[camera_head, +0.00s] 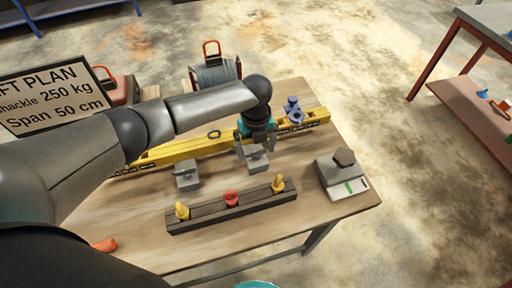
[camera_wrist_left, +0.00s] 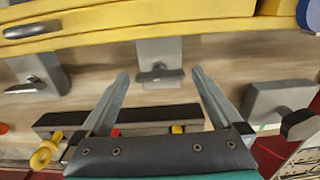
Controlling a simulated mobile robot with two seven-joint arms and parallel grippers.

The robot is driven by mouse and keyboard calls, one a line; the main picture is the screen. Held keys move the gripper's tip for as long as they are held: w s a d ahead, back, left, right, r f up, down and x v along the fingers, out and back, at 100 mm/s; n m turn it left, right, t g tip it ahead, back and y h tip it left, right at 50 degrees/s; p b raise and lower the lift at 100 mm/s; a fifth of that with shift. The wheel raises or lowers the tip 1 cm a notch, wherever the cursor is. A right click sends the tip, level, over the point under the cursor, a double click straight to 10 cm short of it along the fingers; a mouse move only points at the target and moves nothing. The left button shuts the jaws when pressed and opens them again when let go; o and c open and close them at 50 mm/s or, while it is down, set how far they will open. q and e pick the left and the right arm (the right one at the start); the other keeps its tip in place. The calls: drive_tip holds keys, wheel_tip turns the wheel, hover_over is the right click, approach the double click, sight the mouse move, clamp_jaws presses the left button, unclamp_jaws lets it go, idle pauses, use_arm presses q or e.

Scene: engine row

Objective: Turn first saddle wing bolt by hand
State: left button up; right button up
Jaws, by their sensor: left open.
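Two grey saddle blocks stand on the workbench in front of the yellow beam (camera_head: 190,147). The left saddle (camera_head: 187,176) has a dark wing bolt, clear in the left wrist view (camera_wrist_left: 27,87). The other saddle (camera_head: 258,160) is under my left gripper (camera_head: 254,161). In the left wrist view its dark wing bolt (camera_wrist_left: 160,74) lies crosswise, between the lines of my two open fingertips. The fingers show gaps on both sides of it; I cannot tell how far above it they are. Nothing is held. My right gripper is not seen.
A dark rack (camera_head: 215,215) with yellow and red pieces lies along the bench front. A grey device (camera_head: 342,178) with a dark knob stands at right. A blue shackle (camera_head: 293,110) sits by the beam's right end. A sign (camera_head: 50,92) and a cable drum (camera_head: 214,74) stand behind.

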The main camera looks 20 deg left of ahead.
use_arm(q)
drive_tip(key=shift+c, duration=0.2)
drive_tip(key=c, duration=1.2)
